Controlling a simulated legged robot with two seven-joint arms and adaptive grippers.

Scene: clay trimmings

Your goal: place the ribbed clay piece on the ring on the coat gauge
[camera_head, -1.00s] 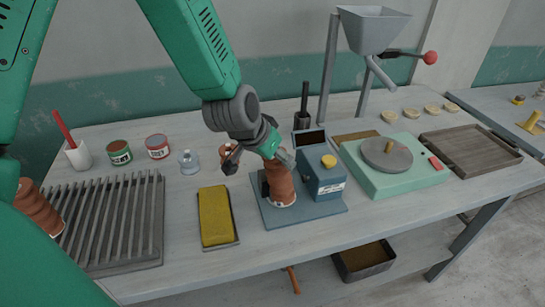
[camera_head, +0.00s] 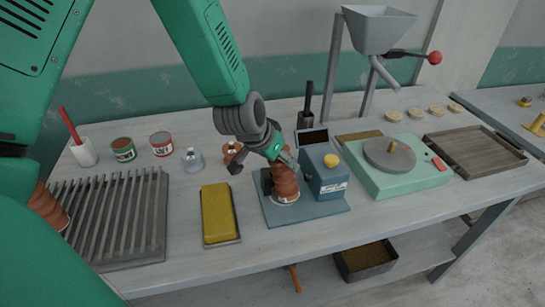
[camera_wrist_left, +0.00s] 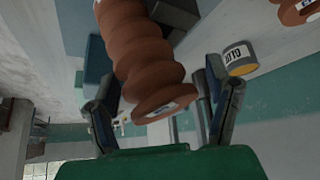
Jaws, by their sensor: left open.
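The ribbed clay piece (camera_head: 286,183), reddish brown, stands roughly upright on the coat gauge, beside its blue block. The coat gauge (camera_head: 334,208) is a blue-grey base plate with a block and a yellow knob. A pale band shows at the piece's foot; the ring under it is hidden. My left gripper (camera_head: 263,161) is at the top of the piece. In the left wrist view the gripper (camera_wrist_left: 163,108) is open, with its fingers apart on either side of the ribbed piece (camera_wrist_left: 140,58) and gaps beside it. My right gripper is not in view.
A yellow sponge (camera_head: 216,212) in a tray lies left of the gauge. A grey slatted rack (camera_head: 118,215) and another ribbed piece (camera_head: 47,207) are farther left. Cans and a glass jar (camera_head: 193,159) stand behind. A green turntable unit (camera_head: 395,178) is right of the gauge.

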